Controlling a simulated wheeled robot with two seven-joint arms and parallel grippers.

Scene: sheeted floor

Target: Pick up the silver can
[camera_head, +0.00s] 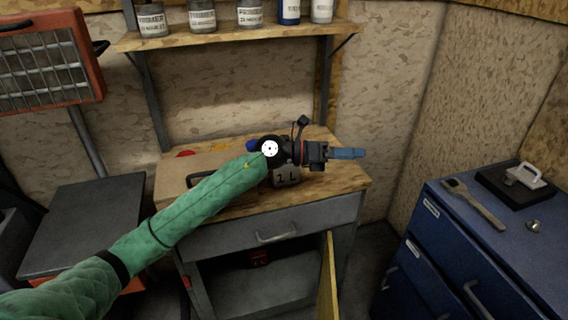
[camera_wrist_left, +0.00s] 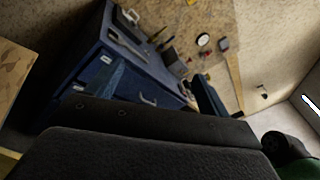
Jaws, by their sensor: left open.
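My left gripper (camera_head: 350,153), with blue fingers, is above the right end of the wooden workbench top and points right. It is open and I see nothing between its fingers. A grey can marked "1 L" (camera_head: 287,177) stands on the workbench below and behind my left wrist, which hides its upper part. Several silver-grey cans with white labels, such as this one (camera_head: 250,13), stand on the wall shelf above. I cannot tell from the picture which one is the silver can. My right gripper is not in view.
The workbench (camera_head: 340,178) has a drawer and an open lower door (camera_head: 328,280). A blue tool cabinet (camera_head: 440,225) at right carries a wrench (camera_head: 474,203); the cabinet also shows in the left wrist view (camera_wrist_left: 92,62). A wall shelf (camera_head: 225,36) overhangs behind. An orange heater (camera_head: 48,62) stands at left.

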